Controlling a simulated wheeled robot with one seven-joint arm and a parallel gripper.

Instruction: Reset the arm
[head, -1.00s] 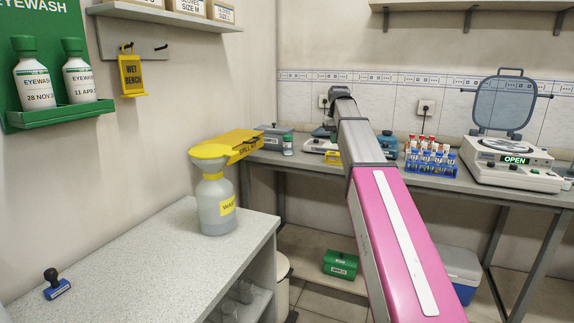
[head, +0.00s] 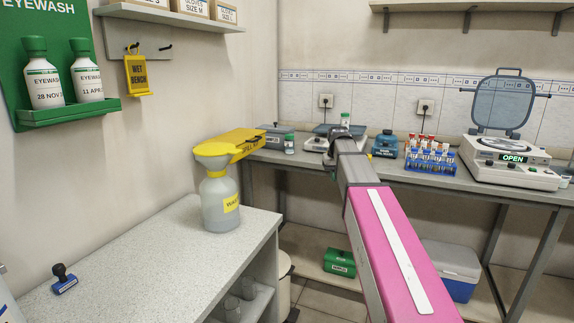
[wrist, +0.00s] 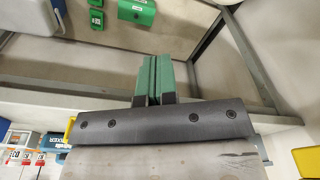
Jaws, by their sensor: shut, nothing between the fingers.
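My gripper (wrist: 153,78) shows in the wrist view with its two green-padded fingers pressed together and nothing between them. It points over the gap in front of the back bench's lower frame. In the head view my pink and grey arm reaches forward toward the back bench (head: 410,175), and its own links hide most of the gripper. I cannot tell its exact height there.
A centrifuge with a raised lid (head: 508,160), a blue tube rack (head: 430,160) and a blue mixer (head: 385,145) stand on the back bench.

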